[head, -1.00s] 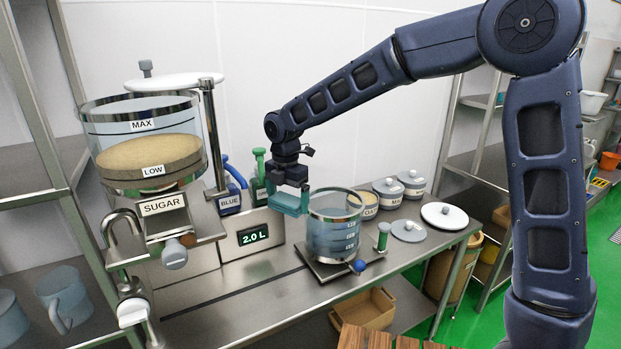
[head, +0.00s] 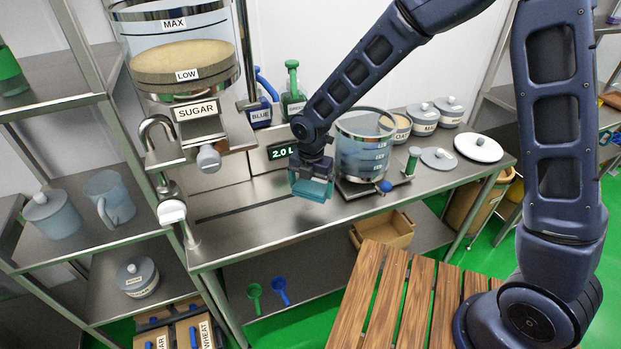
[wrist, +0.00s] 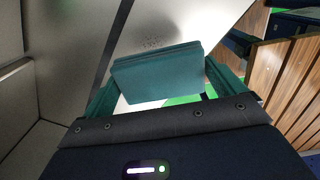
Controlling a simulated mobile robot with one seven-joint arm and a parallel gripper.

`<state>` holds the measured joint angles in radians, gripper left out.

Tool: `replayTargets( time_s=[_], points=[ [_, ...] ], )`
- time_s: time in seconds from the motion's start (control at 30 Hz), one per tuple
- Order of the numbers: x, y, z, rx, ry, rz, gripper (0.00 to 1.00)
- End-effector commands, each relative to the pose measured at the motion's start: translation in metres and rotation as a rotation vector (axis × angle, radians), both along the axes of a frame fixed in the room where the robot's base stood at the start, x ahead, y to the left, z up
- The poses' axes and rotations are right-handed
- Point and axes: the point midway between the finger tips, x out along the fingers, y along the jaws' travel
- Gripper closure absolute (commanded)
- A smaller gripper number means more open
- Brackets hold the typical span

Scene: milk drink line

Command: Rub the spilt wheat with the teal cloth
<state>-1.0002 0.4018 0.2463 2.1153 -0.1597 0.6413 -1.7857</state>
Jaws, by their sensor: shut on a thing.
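My gripper (head: 311,178) is shut on the folded teal cloth (head: 312,190), above the steel bench (head: 250,215) and left of the clear measuring vessel (head: 362,150). In the wrist view the cloth (wrist: 158,74) spans between my gripper's teal fingers. A small patch of dark specks, seemingly the spilt wheat (wrist: 152,43), lies on the steel just beyond the cloth's edge. In the head view I cannot make out the specks. I cannot tell whether the cloth touches the bench.
The sugar hopper (head: 190,65) hangs at the left. The 2.0 L display (head: 281,151) stands behind my gripper. A blue knob (head: 385,186) juts out below the vessel. A slatted wooden table (head: 400,300) stands in front. The bench's front left is clear.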

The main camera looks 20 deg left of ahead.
Motion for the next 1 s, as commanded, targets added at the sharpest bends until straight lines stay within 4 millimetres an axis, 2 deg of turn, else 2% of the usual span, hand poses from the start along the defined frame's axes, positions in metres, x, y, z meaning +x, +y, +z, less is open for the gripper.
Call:
replayTargets(
  time_s=[0.7, 1.0],
  points=[
    [0.001, 0.002, -0.067, -0.002, 0.000, 0.000, 0.23],
    [0.020, 0.020, -0.066, 0.000, 0.000, -0.002, 0.23]
  ],
)
